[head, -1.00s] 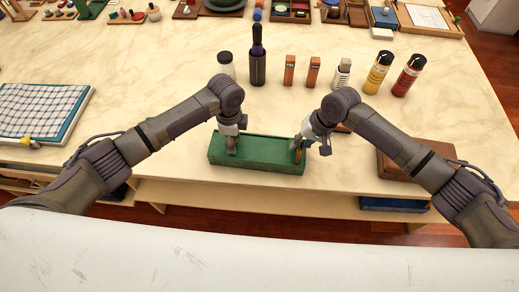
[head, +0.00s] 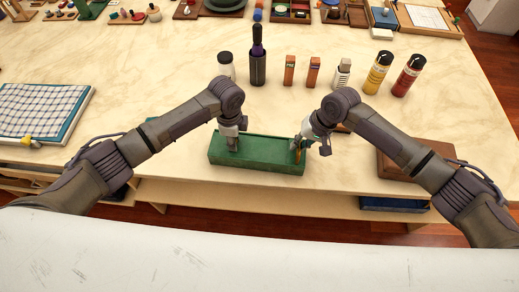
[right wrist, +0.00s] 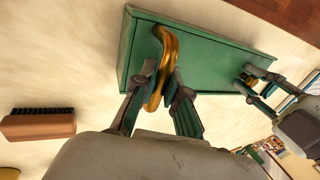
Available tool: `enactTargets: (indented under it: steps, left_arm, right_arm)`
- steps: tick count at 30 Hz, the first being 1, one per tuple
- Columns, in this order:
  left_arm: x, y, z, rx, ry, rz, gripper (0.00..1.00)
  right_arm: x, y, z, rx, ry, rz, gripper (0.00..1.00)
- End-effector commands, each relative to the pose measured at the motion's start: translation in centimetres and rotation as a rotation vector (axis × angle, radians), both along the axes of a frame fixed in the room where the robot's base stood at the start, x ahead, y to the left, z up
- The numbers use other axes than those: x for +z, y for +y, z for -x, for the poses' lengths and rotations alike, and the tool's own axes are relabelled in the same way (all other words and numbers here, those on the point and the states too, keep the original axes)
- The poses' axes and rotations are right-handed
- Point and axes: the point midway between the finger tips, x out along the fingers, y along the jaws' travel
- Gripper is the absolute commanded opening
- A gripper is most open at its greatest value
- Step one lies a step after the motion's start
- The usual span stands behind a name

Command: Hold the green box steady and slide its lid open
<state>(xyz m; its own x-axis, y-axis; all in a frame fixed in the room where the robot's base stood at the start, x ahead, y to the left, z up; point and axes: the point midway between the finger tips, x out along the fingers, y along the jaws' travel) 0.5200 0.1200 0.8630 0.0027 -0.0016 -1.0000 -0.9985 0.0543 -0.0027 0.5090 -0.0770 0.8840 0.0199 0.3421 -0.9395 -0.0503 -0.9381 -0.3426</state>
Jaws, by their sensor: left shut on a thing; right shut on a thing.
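The long green box (head: 262,151) lies near the table's front edge, its long side across the head view. My left gripper (head: 232,147) is shut at the box's left part; in the right wrist view it (right wrist: 252,84) closes by a small brass piece on the box. My right gripper (head: 299,149) is shut on a curved brass handle (right wrist: 166,50) at the box's right end. The green top (right wrist: 205,58) looks closed, with no opening visible. The fingers hide part of both brass pieces.
A brown brush (right wrist: 38,124) lies off the box's right end. A brown case (head: 405,160) lies to the right, a checked cloth (head: 40,108) far left.

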Motion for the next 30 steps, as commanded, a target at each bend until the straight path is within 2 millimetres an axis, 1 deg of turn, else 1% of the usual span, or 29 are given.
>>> enactTargets:
  steps: [1,8,30]
  left_arm:
    - [-0.4,0.2,0.1,0.002,0.003,-0.005,0.03]
    - [-0.5,0.4,0.1,0.003,0.004,-0.006,0.03]
    - [-0.7,3.9,0.1,0.005,0.006,-0.011,0.03]
  right_arm:
    - [0.1,0.1,0.0,0.003,0.0,-0.003,0.0]
    - [0.1,0.1,0.0,0.003,0.0,-0.003,0.0]
    - [0.1,0.1,0.0,0.003,-0.001,-0.002,0.0]
